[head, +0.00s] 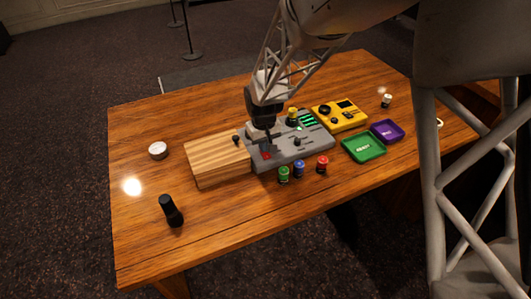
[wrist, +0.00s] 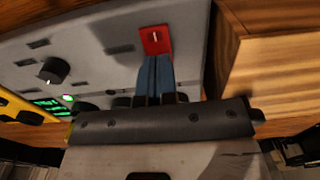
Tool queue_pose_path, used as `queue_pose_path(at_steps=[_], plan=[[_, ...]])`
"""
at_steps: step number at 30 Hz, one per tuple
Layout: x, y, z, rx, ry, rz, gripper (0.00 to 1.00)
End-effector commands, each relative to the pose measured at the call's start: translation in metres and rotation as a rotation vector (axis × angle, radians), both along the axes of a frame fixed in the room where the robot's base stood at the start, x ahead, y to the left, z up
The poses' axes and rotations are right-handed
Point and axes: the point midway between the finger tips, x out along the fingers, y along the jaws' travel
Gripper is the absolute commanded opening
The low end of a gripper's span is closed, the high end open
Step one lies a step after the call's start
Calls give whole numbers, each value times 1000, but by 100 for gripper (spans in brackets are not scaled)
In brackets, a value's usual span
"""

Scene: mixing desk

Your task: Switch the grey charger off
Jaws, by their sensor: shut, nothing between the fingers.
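The grey charger (head: 315,147) stands in the middle of the desk, with a lit green display and dark knobs on top. Its red switch (head: 266,155) is at the near left end of the top and bears a white mark in the wrist view (wrist: 156,39). My gripper (head: 265,142) is shut and empty, above that left end. In the wrist view its blue fingertips (wrist: 155,62) are right at the edge of the red switch; I cannot tell whether they touch it. A green light (wrist: 68,98) is lit on the charger.
A wooden block (head: 215,160) adjoins the charger's left side. Green (head: 283,174), blue (head: 299,169) and red (head: 322,164) cells stand in front. A yellow device (head: 352,118), green tray (head: 376,154) and purple tray (head: 398,137) lie right.

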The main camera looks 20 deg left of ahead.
Motion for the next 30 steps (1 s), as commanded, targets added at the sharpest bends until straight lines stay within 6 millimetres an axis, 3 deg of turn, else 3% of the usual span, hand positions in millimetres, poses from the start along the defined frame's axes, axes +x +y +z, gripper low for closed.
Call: queue_pose_path(at_steps=[20,30], plan=[[0,0,-7,-1,1,0,0],[0,0,5,1,-1,0,0]])
